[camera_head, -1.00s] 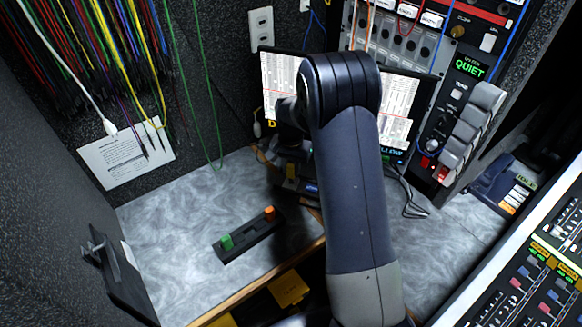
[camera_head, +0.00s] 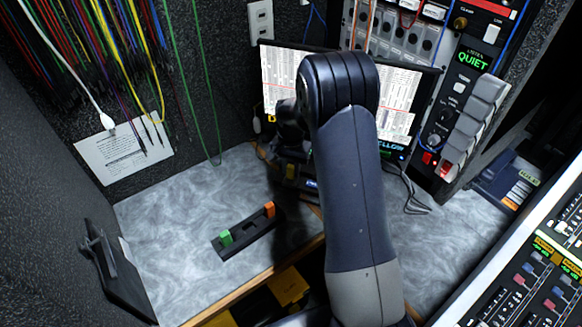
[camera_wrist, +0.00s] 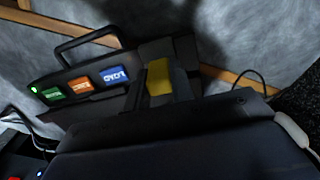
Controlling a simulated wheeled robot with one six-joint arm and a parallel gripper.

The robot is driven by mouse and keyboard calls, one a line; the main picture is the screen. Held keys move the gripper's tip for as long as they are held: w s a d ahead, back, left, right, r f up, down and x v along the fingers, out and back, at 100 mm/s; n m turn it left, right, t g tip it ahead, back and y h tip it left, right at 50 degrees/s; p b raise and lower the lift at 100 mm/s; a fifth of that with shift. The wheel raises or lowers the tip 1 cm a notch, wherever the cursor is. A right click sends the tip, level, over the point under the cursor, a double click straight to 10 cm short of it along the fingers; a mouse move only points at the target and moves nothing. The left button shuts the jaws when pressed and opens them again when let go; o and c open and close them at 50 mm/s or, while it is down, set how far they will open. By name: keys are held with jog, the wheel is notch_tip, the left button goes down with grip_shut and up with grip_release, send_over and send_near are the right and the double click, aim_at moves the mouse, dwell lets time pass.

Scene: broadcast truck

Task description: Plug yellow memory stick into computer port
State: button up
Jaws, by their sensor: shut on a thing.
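My gripper (camera_wrist: 165,82) is shut on the yellow memory stick (camera_wrist: 159,77) in the wrist view. The stick's yellow face shows between the dark fingers. A dark computer box (camera_wrist: 75,76) with a handle and green, orange and blue labels lies just beyond the fingers. The gripper covers part of this box, and no port opening is visible, so I cannot tell whether the stick touches one. In the head view, my arm hides much of the gripper and box in front of the monitor (camera_head: 398,92).
A black holder (camera_head: 250,234) with a green stick (camera_head: 226,238) and an orange stick (camera_head: 269,210) stands on the grey counter (camera_head: 170,240). Cables hang on the left wall, and a loose black cable lies right of my arm. The left counter is largely clear.

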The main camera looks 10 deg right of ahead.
aim_at(291, 166)
jog(key=shift+f, duration=0.15)
jog(key=o, duration=1)
notch_tip(291, 166, up, 11)
jog(key=shift+f, duration=0.1)
notch_tip(291, 166, down, 11)
jog(key=shift+r, duration=0.2)
jog(key=shift+r+p, duration=0.35)
jog(key=shift+r, duration=0.1)
jog(key=shift+f, duration=0.1)
